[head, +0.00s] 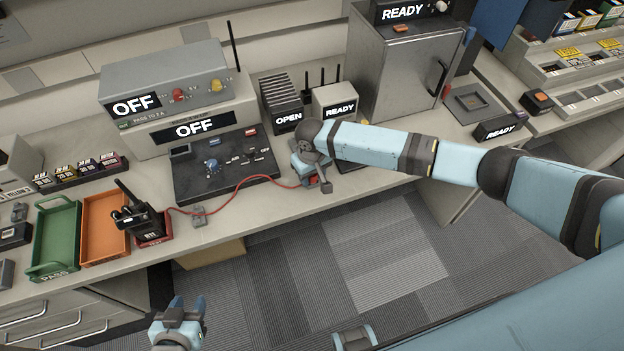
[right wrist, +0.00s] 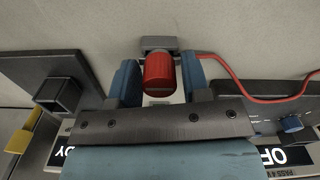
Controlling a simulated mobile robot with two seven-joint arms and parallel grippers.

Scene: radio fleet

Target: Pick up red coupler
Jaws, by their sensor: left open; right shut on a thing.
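The red coupler (right wrist: 160,72) is a ribbed red cylinder between the blue fingers of my right gripper (right wrist: 159,78), in front of a small grey block (right wrist: 160,43). I cannot tell whether it touches that block. In the head view my right gripper (head: 313,174) is low over the bench's front edge, and a bit of the coupler shows beneath it. The right gripper is shut on the coupler. A red cable (head: 245,182) runs from near the grey block towards the radio (head: 138,217). My left gripper (head: 180,316) is open and empty, in front of the bench over the floor.
A dark control panel (head: 225,165) lies left of my right gripper, with two OFF boxes (head: 165,80) behind. The READY box (head: 337,103) stands just behind it. A green tray (head: 55,238) and an orange tray (head: 103,228) sit at left. The carpeted floor in front is clear.

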